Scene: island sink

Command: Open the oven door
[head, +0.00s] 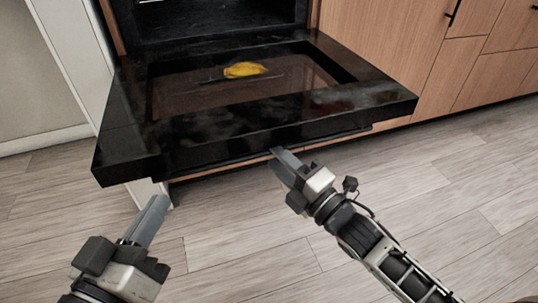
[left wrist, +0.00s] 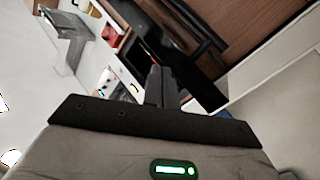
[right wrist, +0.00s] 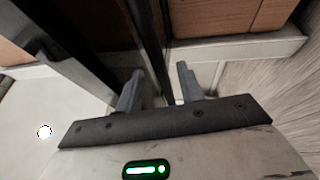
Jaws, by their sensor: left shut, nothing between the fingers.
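The black oven door (head: 215,125) is folded down and lies about level in front of the oven cavity (head: 215,18). Its inner face with the glass pane is up. My right gripper (head: 277,153) is at the door's front edge, fingertips at or just under it. In the right wrist view its fingers (right wrist: 158,88) are apart, with a dark bar or edge (right wrist: 152,45) running toward the gap; whether they touch it I cannot tell. My left gripper (head: 152,212) is shut and empty, below and left of the door's front corner. Its closed fingers show in the left wrist view (left wrist: 162,87).
A yellow object (head: 244,69) shows on the door's glass area. Wooden cabinets and drawers (head: 395,50) with black handles stand to the right. A white panel (head: 68,40) is to the left. The light plank floor (head: 460,200) in front is clear.

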